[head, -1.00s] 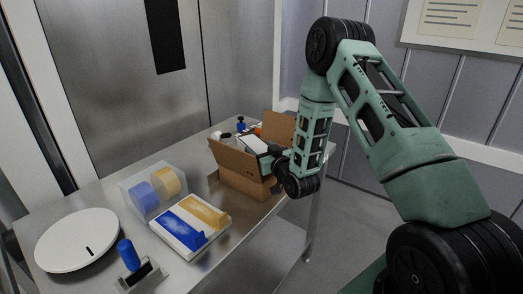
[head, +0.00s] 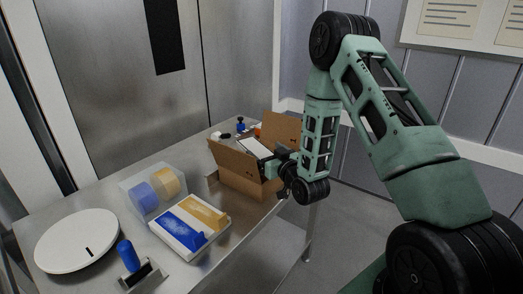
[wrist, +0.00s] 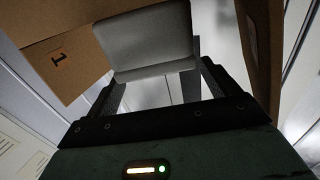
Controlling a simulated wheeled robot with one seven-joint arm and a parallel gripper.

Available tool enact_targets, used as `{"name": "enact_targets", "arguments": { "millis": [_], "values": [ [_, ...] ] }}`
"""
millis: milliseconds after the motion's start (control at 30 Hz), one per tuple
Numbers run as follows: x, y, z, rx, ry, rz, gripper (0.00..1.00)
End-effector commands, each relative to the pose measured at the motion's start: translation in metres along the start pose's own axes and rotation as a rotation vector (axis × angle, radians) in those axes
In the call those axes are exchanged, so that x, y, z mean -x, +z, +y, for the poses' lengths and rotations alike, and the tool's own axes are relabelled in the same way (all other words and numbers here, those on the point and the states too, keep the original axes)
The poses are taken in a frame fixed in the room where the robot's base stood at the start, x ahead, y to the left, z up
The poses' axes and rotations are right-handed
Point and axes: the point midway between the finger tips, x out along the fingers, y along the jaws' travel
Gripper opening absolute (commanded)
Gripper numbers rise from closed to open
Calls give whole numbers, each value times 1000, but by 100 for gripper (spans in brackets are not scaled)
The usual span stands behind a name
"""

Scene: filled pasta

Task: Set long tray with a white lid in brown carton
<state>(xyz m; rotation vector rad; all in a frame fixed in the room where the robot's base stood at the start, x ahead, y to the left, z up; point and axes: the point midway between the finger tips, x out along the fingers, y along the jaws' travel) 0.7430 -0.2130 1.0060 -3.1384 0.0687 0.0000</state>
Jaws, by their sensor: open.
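The brown carton (head: 240,172) stands open on the metal table, its flaps spread. The long tray with the white lid (head: 254,147) shows at the carton's opening in the head view, its lower part hidden by the carton walls. In the wrist view the tray (wrist: 145,40) appears as a pale grey block just past my fingertips, between carton flaps. My gripper (wrist: 160,76) is open, with a finger on either side of the tray's near end; I cannot tell whether they touch it. In the head view my gripper (head: 271,164) is at the carton's right side.
A white tray with blue and yellow contents (head: 190,226), a clear container (head: 153,190), a round white disc (head: 76,240) and a blue-handled tool (head: 128,256) lie left of the carton. A small blue item (head: 240,126) stands behind it.

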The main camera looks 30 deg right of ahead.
Motion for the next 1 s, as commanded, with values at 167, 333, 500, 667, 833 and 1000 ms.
{"name": "enact_targets", "arguments": {
  "millis": [167,333,500,667,833,1000],
  "values": [
    [42,5,0,-1,1,-2,87],
    [69,-1,0,0,1,-4,87],
    [82,0,0,-1,0,-1,87],
    [85,1,0,-1,0,0,87],
    [84,1,0,0,0,0,87],
    [84,1,0,0,0,1,87]
  ]
}}
